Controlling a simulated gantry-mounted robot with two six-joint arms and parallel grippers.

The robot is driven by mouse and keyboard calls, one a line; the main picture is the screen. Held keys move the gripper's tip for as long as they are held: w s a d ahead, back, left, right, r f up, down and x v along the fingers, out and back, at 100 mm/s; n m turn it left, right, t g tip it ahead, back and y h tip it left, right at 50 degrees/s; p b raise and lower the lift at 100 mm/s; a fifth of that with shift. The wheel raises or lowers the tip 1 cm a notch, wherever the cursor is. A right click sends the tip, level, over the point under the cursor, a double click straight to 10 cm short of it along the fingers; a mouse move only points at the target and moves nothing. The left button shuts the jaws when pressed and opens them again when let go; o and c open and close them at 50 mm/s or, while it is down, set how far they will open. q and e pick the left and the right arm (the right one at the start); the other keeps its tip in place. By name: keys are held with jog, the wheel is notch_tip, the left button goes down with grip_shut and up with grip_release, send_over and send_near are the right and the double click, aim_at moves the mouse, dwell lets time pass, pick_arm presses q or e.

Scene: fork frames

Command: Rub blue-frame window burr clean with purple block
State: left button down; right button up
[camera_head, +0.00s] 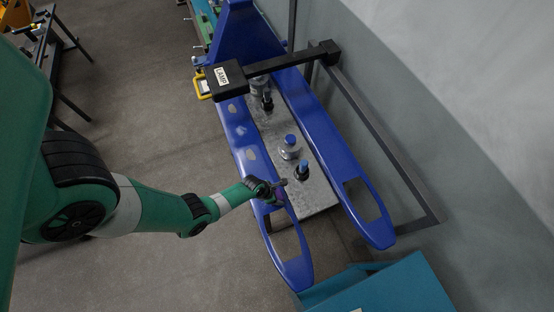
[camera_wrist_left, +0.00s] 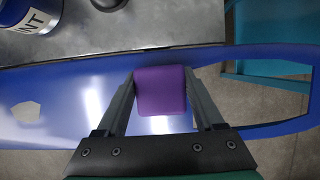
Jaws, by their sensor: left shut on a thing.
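The blue frame (camera_head: 235,125) has two long arms, each with a window opening near its front end. My left gripper (camera_head: 277,192) is at the near arm, just behind its window. It is shut on the purple block (camera_wrist_left: 160,90), which sits between both fingers in the left wrist view. The block is over the blue surface; I cannot tell whether it touches. The frame (camera_wrist_left: 80,90) also shows in the wrist view, with the window to the right of the block. Pale patches (camera_head: 252,153) mark the near arm. I cannot make out the burr. My right gripper is not in view.
A metal plate (camera_head: 318,192) between the frame arms carries a blue-topped can (camera_head: 289,146) and dark-based items. A black lamp (camera_head: 227,77) reaches over the frame's rear. A teal bench (camera_head: 400,290) stands at the front. A grey rail (camera_head: 385,145) runs along the right.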

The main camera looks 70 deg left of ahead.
pick_arm(q)
jog(key=shift+s+p, duration=0.3)
jog(key=shift+s, duration=0.15)
jog(key=shift+s+d+p, duration=0.15)
jog(key=shift+s+p, duration=0.15)
jog(key=shift+s, duration=0.7)
jog(key=shift+s+d+p, duration=0.1)
jog(key=shift+s+p, duration=0.2)
jog(key=shift+s, duration=0.65)
jog(key=shift+f+b, duration=0.6)
jog(key=shift+f, duration=0.1)
jog(key=shift+s+r, duration=0.1)
jog(key=shift+s+p, duration=0.3)
jog(key=shift+s, duration=0.05)
jog(key=shift+w, duration=0.15)
